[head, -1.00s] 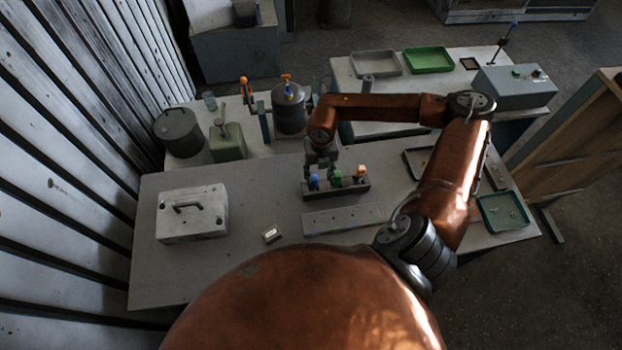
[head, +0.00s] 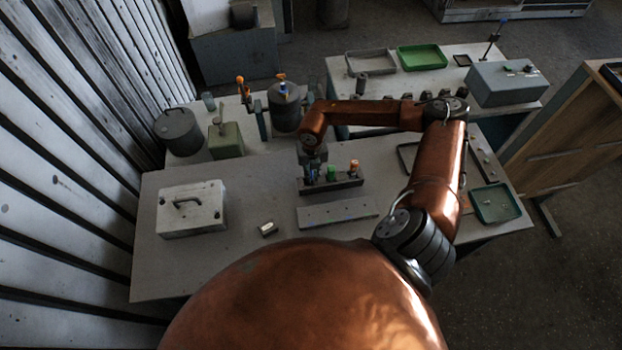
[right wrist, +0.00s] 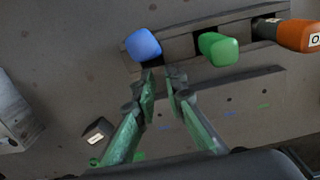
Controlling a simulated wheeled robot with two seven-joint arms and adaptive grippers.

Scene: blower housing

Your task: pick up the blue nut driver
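The blue nut driver (right wrist: 142,44) stands in the left end of a dark rack (right wrist: 185,45) in the right wrist view. A green-handled driver (right wrist: 217,48) and an orange-handled one (right wrist: 300,35) stand to its right; the green one (head: 332,172) and orange one (head: 354,166) also show in the head view. My right gripper (right wrist: 161,76) is open and empty, its fingertips just short of the blue handle and slightly to its right. In the head view my right gripper (head: 312,172) is at the rack's left end and largely hides the blue handle. My left gripper is not in view.
A pale plate with holes (head: 338,212) lies in front of the rack. A green tray (head: 496,203) is at the right. The table's front left is clear.

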